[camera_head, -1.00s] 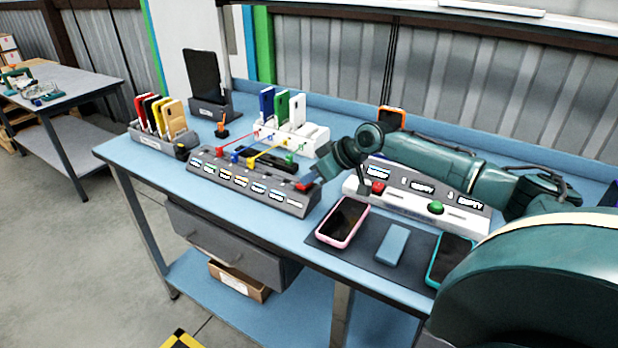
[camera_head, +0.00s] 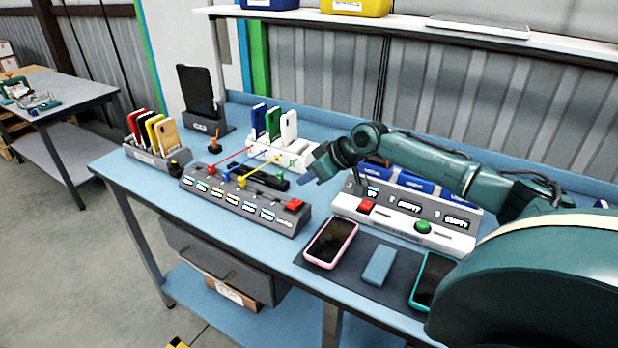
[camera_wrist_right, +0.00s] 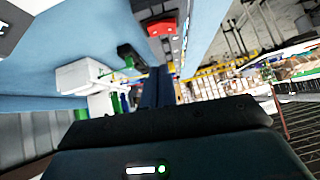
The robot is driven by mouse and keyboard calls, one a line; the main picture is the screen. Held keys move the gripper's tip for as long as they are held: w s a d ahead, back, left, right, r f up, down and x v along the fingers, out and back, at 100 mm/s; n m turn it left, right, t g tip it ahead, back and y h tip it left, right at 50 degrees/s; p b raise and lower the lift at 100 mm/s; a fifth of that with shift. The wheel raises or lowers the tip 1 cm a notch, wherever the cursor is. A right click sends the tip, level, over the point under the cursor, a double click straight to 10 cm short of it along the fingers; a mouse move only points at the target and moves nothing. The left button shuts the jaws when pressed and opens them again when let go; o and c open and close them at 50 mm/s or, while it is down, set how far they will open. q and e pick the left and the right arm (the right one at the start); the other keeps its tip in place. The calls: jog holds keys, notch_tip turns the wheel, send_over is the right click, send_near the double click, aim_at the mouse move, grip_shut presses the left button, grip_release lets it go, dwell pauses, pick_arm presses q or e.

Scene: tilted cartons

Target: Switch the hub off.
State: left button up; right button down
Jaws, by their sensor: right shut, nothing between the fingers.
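The hub (camera_head: 240,207) is a long dark grey box with a row of small label windows, lying on the blue bench. A red switch (camera_head: 293,205) sits at its right end, and it also shows at the top of the right wrist view (camera_wrist_right: 160,28). I cannot tell the switch's position. Red, blue and yellow plugs with cables stand along the hub's back edge. My right gripper (camera_head: 309,179) is shut and empty, above and behind the switch, apart from it. Its shut fingers show in the right wrist view (camera_wrist_right: 159,88). My left gripper is not in view.
A white station (camera_head: 400,228) with a red and a green button stands right of the hub. A pink-framed phone (camera_head: 330,243), a blue block (camera_head: 379,265) and a teal-framed phone (camera_head: 432,280) lie in front. Card racks (camera_head: 158,160) and a dark tablet stand (camera_head: 207,130) are behind left.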

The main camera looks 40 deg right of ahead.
pick_arm(q)
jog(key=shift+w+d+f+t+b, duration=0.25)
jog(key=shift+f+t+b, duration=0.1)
jog(key=shift+b, duration=0.5)
pick_arm(e)
jog(key=v, duration=0.8)
jog(key=shift+s+d, duration=0.2)
jog(key=shift+d, duration=0.15)
jog(key=shift+r, duration=0.15)
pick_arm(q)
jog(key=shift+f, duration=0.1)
